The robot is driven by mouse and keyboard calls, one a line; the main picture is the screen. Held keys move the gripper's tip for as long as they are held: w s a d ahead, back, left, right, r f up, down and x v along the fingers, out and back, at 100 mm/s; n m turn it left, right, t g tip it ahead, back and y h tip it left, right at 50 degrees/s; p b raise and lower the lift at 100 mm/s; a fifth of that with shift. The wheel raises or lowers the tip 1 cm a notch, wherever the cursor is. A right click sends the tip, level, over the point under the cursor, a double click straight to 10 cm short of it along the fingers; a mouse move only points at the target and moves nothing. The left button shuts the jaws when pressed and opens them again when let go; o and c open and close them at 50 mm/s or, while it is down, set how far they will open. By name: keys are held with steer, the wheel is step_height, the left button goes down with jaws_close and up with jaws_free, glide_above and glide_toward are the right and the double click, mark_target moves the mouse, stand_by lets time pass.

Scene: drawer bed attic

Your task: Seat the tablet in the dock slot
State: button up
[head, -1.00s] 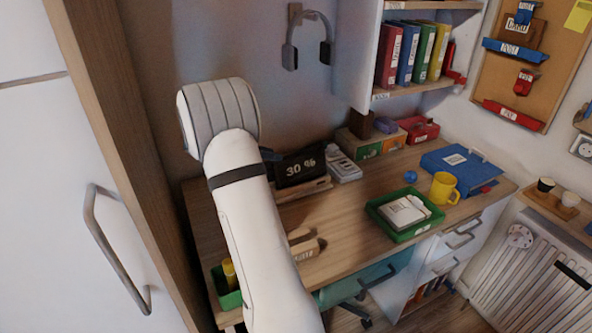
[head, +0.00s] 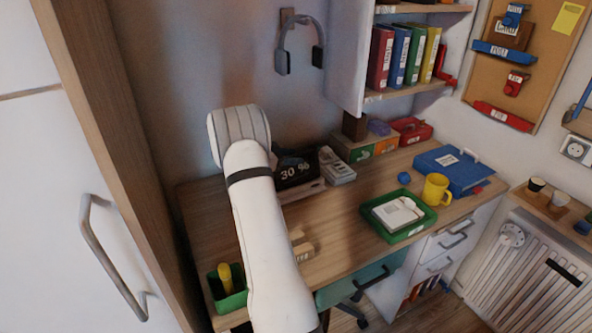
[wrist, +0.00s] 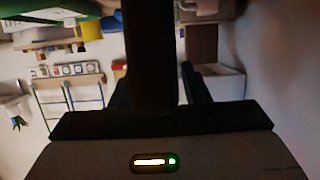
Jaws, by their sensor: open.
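The tablet (head: 294,170), with a dark screen reading "30 %", stands tilted near the back of the wooden desk. A low wooden stand (head: 302,191), seemingly the dock, is at its foot. My arm covers their left part, and I cannot tell how the tablet's lower edge sits in the slot. In the head view my gripper is hidden behind my arm. In the wrist view my open gripper (wrist: 157,88) shows as two dark fingers with a wide dark bar between them. I cannot tell what the bar is. No tablet is recognisable in the wrist view.
A green tray (head: 404,232) with a white item, a yellow mug (head: 437,189) and a blue binder (head: 455,168) occupy the desk's right side. A light wooden block (head: 303,246) lies beside my arm. A green bin (head: 228,293) is at the left front. Bare desk lies between.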

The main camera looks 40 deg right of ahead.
jaws_close()
stand_by(0.4)
stand_by(0.4)
